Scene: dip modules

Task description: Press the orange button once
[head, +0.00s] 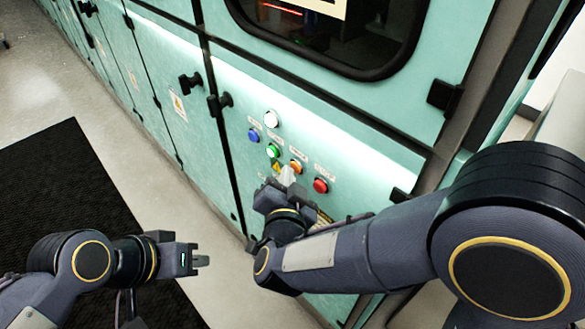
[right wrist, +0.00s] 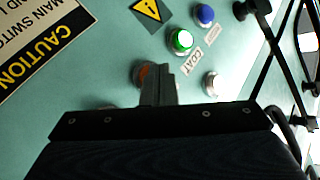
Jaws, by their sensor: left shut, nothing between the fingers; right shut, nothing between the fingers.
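The orange button (head: 296,166) sits on the teal cabinet front, between the green button (head: 272,151) and the red button (head: 320,186). My right gripper (head: 287,176) is shut and empty, its fingertips just below and beside the orange button in the head view. In the right wrist view, the shut fingers (right wrist: 159,82) cover much of the orange button (right wrist: 144,74), and only its side shows. I cannot tell whether the fingertips touch it. My left gripper (head: 201,261) is shut and empty, low over the floor, away from the panel.
A blue button (head: 253,135) and a white button (head: 271,119) are on the same panel. Black door handles (head: 220,103) stick out to the left. A caution label (right wrist: 40,35) shows in the right wrist view. A dark mat (head: 70,200) lies on the floor.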

